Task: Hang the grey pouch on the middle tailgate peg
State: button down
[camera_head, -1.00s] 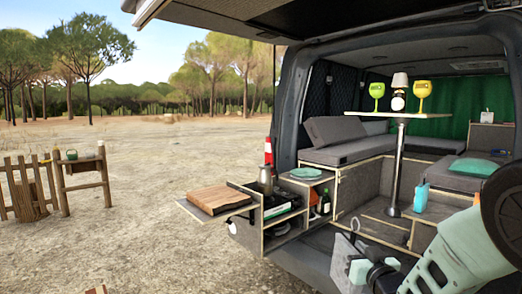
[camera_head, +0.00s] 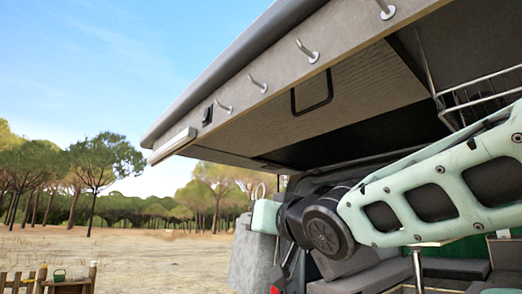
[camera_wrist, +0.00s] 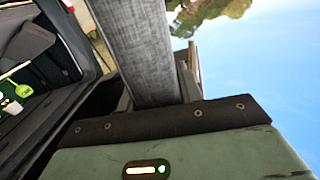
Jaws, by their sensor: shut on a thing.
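The grey pouch (camera_head: 252,258) hangs below my gripper (camera_head: 264,214) in the head view, left of the van opening. A light loop shows at the gripper's top. My gripper is shut on the pouch; where the fingers meet it is partly hidden. In the wrist view the pouch's grey cloth (camera_wrist: 135,45) runs up from between the fingers. The tailgate (camera_head: 240,95) is raised overhead, with a row of bare metal pegs along its edge: one peg (camera_head: 308,52), two farther left, and one (camera_head: 387,9) at the top. The gripper is below the pegs, apart from them.
My arm crosses the right side of the head view, in front of the van interior. A black handle (camera_head: 311,93) and a wire rack (camera_head: 480,95) are under the tailgate. Open air lies left of the pouch, with trees far behind.

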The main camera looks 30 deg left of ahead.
jog(key=s+d+r+p, duration=0.1)
jog(key=s+d+r, duration=0.2)
jog(key=s+r, duration=0.45)
jog(key=s+d+r+m+p, duration=0.1)
jog(key=s+d+r, duration=0.25)
jog(key=r, duration=0.65)
jog(key=s+d+r+p, duration=0.1)
jog(key=s+d+r, duration=0.1)
jog(key=s+r, duration=0.55)
jog(key=shift+t+h, duration=0.3)
jog(key=shift+t, duration=0.1)
jog(key=w+d+p, duration=0.1)
jog(key=w+p, duration=0.1)
jog(key=w, duration=0.1)
jog(key=w+d+p, duration=0.1)
jog(key=w+p, duration=0.2)
jog(key=w, duration=0.1)
jog(key=w+d+p, duration=0.2)
jog(key=w+p, duration=0.1)
jog(key=w, duration=0.1)
jog(key=shift+w+d+f, duration=0.1)
jog(key=shift+w+f, duration=0.15)
jog(key=shift+f, duration=0.25)
jog(key=c, duration=0.8)
grip_release()
jog(key=shift+c, duration=0.2)
jog(key=shift+d, duration=0.1)
